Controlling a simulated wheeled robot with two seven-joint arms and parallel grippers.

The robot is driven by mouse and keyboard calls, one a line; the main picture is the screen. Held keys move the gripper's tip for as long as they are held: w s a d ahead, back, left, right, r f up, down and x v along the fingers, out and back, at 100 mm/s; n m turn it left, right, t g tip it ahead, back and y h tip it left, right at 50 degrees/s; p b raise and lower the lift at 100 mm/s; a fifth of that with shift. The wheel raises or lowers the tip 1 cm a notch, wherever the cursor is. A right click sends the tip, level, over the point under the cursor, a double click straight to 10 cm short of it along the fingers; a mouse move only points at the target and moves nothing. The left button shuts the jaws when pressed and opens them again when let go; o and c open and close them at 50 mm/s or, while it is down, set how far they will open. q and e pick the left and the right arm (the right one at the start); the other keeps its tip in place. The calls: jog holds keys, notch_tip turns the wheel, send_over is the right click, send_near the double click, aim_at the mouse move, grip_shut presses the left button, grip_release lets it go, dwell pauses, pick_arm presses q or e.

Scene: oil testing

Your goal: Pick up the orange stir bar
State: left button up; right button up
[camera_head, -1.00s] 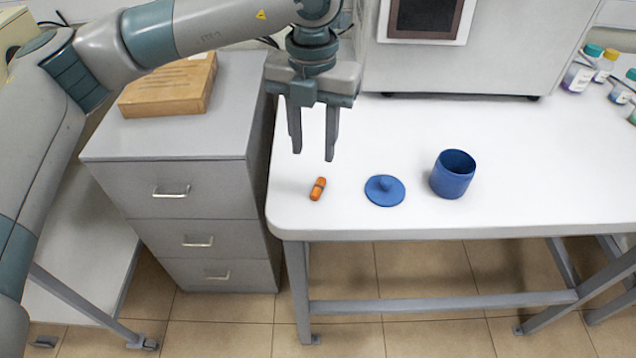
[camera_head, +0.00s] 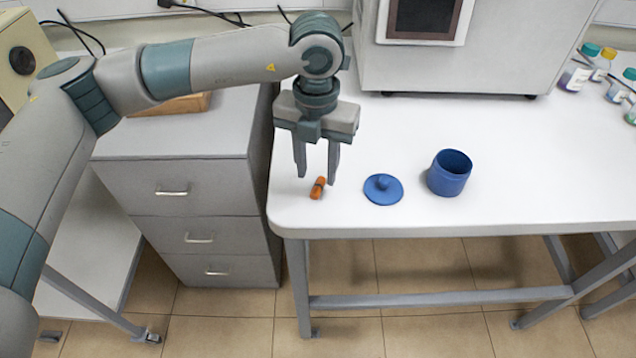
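The orange stir bar (camera_head: 317,189) is a small orange cylinder with a dark band, lying near the front left corner of the white table (camera_head: 420,215). My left gripper (camera_head: 317,180) points down just above and behind the stir bar. Its two fingers are apart with nothing held between them. My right gripper is not in view.
A blue lid (camera_head: 383,190) with a knob lies right of the stir bar. An open blue cup (camera_head: 449,173) stands beyond it. A large grey machine (camera_head: 470,60) is behind. Several small bottles (camera_head: 603,66) stand at the far right. A grey drawer cabinet (camera_head: 185,190) adjoins the left side.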

aim_at(318, 185)
pick_arm(q)
jog(key=shift+d+f+p, duration=0.1)
jog(key=shift+f+p, duration=0.3)
jog(key=shift+f, duration=1.2)
grip_shut()
